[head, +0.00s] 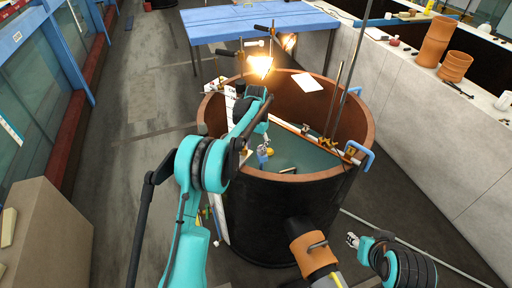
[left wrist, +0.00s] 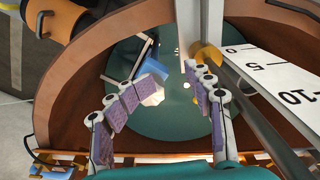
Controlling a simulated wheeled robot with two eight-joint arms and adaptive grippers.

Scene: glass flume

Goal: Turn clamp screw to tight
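A small blue part (head: 262,156) and a yellow rounded part (head: 270,152) sit inside the round brown-rimmed tank (head: 215,108), just below my left gripper (head: 263,142). In the left wrist view, the blue part (left wrist: 153,69) has a pale faceted knob (left wrist: 151,92), which may be the clamp screw. My left gripper (left wrist: 166,78) is open, its purple-padded fingers apart. The knob shows between them, nearer the left finger; contact cannot be told. The yellow part (left wrist: 207,56) lies beyond the right finger. My right gripper (head: 352,240) is outside the tank, its opening unclear.
A bar (head: 315,134) crosses the tank, with upright metal rods (head: 345,88) and a blue clamp (head: 366,159) at its right end. A white scale strip (left wrist: 275,75) runs beside the left gripper.

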